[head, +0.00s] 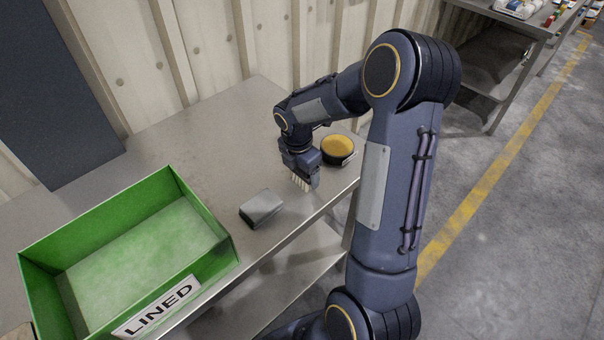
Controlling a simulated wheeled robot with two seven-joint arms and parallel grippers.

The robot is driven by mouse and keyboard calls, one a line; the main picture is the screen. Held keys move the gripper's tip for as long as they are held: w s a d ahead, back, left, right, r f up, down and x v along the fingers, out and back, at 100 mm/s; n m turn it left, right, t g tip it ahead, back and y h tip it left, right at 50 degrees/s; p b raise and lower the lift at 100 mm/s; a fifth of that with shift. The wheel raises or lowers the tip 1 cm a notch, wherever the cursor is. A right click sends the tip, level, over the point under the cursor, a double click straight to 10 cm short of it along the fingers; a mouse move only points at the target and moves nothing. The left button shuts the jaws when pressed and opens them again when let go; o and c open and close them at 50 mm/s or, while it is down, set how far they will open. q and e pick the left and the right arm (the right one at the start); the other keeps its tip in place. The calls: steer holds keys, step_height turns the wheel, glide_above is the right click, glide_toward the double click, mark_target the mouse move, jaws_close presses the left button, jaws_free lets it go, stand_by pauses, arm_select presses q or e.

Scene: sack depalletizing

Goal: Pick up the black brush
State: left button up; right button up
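My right gripper (305,179) points down at the metal table, near its front edge. Pale bristles (299,183) show right at its fingertips. They look like part of the brush, whose dark body is hidden by or blends with the gripper. I cannot tell whether the fingers are closed on it or only around it. My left gripper is not in view.
A grey block with a dark underside (262,208) lies left of the gripper. A round black container with yellow contents (338,149) stands just behind right. A green bin labelled LINED (205,207) stands at the left. The table (215,125) is clear behind the block.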

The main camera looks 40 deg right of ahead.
steer(key=c, duration=0.3)
steer(key=shift+c, duration=0.2)
steer(key=shift+r, duration=0.15)
steer(key=shift+r, duration=0.65)
steer(key=s+a+r+b, duration=0.1)
steer(key=s+a+r, duration=0.7)
steer(key=s+r, duration=0.3)
steer(key=shift+s+a+r, duration=0.15)
steer(key=shift+s+r, duration=0.05)
steer(key=shift+r, duration=0.05)
